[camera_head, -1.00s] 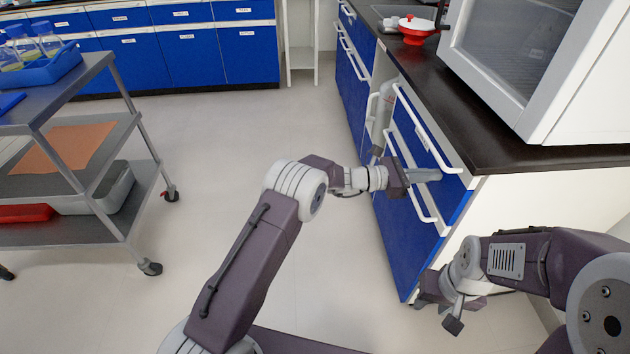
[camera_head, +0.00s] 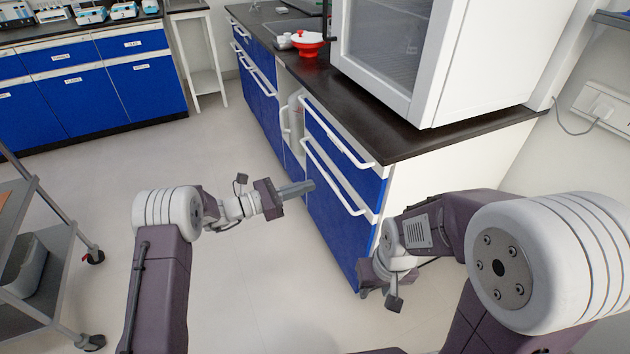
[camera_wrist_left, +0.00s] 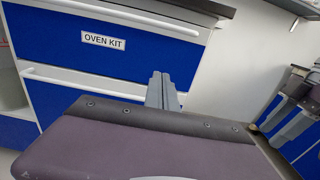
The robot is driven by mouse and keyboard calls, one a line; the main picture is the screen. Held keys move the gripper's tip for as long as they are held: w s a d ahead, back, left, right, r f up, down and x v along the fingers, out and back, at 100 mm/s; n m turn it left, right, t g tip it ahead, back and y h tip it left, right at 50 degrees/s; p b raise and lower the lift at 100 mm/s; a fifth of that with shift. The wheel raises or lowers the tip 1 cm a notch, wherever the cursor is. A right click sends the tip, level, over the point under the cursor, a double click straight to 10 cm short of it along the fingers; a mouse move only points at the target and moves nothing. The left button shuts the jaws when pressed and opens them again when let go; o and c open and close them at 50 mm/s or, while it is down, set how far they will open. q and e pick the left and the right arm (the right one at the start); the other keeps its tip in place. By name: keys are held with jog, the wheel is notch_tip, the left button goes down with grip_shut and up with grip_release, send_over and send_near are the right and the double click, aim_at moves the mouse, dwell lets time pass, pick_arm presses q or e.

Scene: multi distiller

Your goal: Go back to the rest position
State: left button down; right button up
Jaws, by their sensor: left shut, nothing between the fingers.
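My left gripper (camera_head: 297,189) is shut and empty, held out in front of the blue drawer unit (camera_head: 335,228), short of its handles in the head view. In the left wrist view its two grey fingers (camera_wrist_left: 161,90) lie together, in front of a blue drawer labelled "OVEN KIT" (camera_wrist_left: 130,55). My right arm is folded low at the right in the head view, beside the white end panel of the unit. The fingertips of my right gripper (camera_head: 378,290) are not clear there, so its opening cannot be told.
A dark counter (camera_head: 385,135) carries a large white cabinet (camera_head: 465,60) and a red pot (camera_head: 308,48). A metal trolley (camera_head: 62,275) stands at the left. Blue cabinets (camera_head: 90,85) line the back. The floor between is clear. A cable hangs from a wall socket (camera_head: 600,103).

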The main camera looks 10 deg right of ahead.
pick_arm(q)
notch_tip(320, 180, up, 8)
jog(key=m, duration=0.2)
jog(key=s+m+g+y, duration=0.3)
jog(key=s+m+g, duration=0.1)
jog(key=s, duration=0.8)
jog(key=s+a+f+m+g+y, duration=0.1)
jog(key=s+a+f+m+y, duration=0.65)
jog(key=s+a, duration=0.2)
jog(key=s+a+f+m+y, duration=0.6)
jog(key=s+a+f, duration=0.2)
jog(key=a, duration=0.3)
notch_tip(320, 180, up, 30)
jog(key=w+a+m+p, duration=0.1)
jog(key=w+m+p, duration=0.1)
jog(key=p, duration=2.7)
jog(key=shift+a+t, duration=0.25)
jog(key=shift+t, duration=0.05)
